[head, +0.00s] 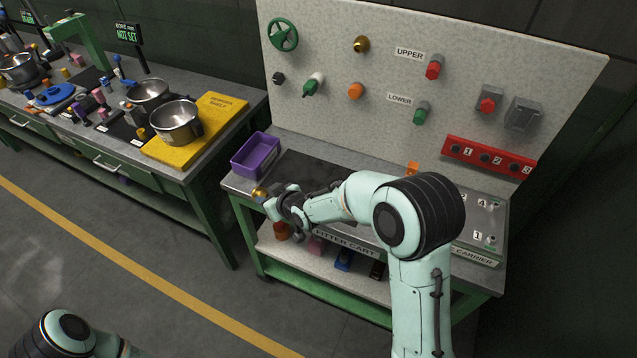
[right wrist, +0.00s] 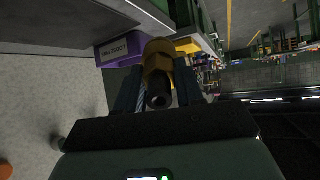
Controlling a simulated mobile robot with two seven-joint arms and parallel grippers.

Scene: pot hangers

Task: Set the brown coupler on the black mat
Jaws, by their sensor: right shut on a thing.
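The brown coupler (head: 259,194), brass-brown in colour, is held in my right gripper (head: 269,197) near the front left of the filter cart's top. In the right wrist view the coupler (right wrist: 158,62) sits between the two dark fingers, its dark end pointing toward the camera. The black mat (head: 312,172) is a dark flat area on the cart top, behind and right of the gripper. My right arm covers part of the mat. I cannot tell the exact height of the coupler over the cart. My left gripper is out of view; only part of its arm shows at the lower left.
A purple bin (head: 256,154) stands at the cart's left edge, close behind the gripper. A speckled panel (head: 400,100) with fittings rises at the back. A second bench (head: 110,150) with pots and a yellow shelf (head: 205,128) stands at the left, with floor between.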

